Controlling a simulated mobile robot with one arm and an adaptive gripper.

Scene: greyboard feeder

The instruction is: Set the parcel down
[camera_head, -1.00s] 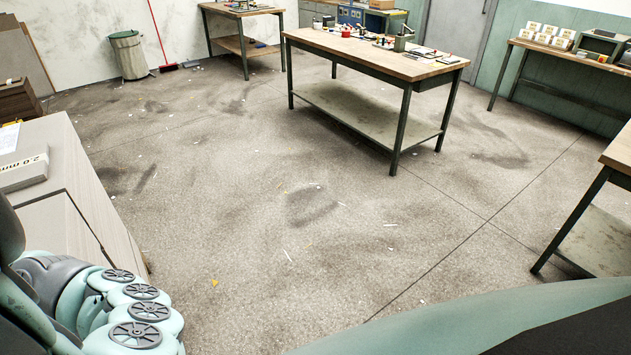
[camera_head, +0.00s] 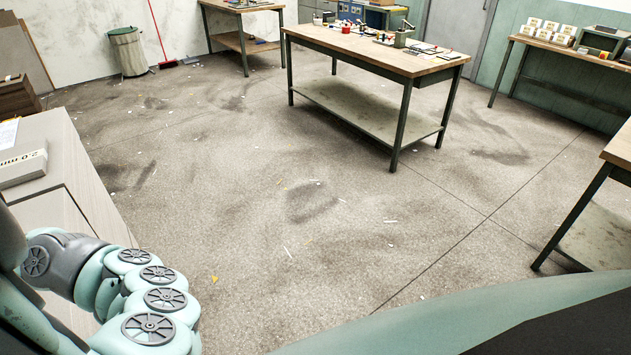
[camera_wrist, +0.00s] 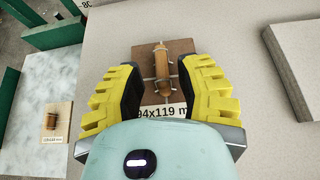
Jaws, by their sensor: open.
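In the wrist view a small brown parcel (camera_wrist: 178,50) with a tan cylinder on top lies between my gripper's yellow fingers. A printed label showing "94x119 m" is at its near edge. My gripper (camera_wrist: 160,63) is open, with one finger on each side of the parcel and a visible gap to it. The parcel appears to rest on a pale grey board surface (camera_wrist: 228,45); any small height gap cannot be told. In the head view my arm reaches down at the lower left; the gripper and parcel are hidden there.
A similar labelled piece (camera_wrist: 57,122) lies on a whitish slab at left. In the head view a "2.0 mm" box (camera_head: 22,168) sits on the grey stack (camera_head: 95,185); a workbench (camera_head: 400,62) stands beyond open floor.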

